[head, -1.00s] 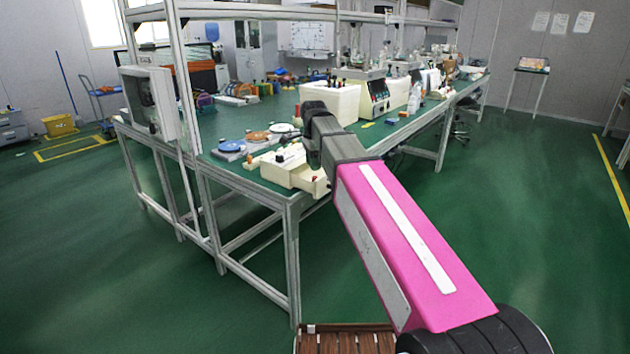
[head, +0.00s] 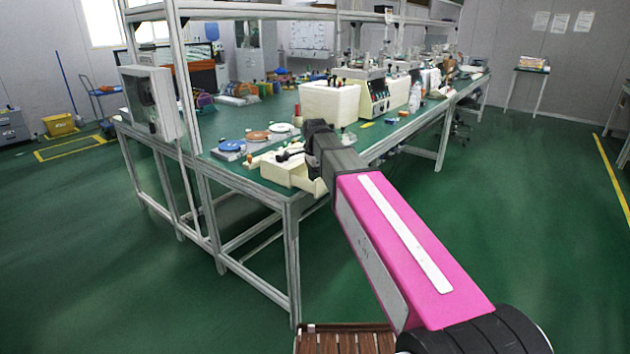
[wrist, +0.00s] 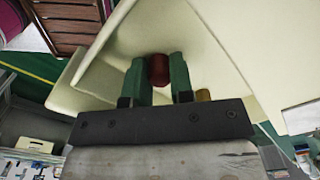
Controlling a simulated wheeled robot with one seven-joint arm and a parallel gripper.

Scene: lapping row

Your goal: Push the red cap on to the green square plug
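In the wrist view my gripper (wrist: 159,77) has its two green fingers on either side of the red cap (wrist: 158,66). Both fingers appear to touch the cap's sides, and the cap is in front of a cream surface. In the head view the arm's dark end hangs over the right end of the cream box (head: 277,170) at the near corner of the bench, and hides the fingertips and the cap. I cannot make out the green square plug in either view.
The green-topped bench (head: 236,172) carries a blue disc (head: 231,146), an orange disc (head: 257,136) and a large white box (head: 328,101) farther back. An upright frame post stands left of the box.

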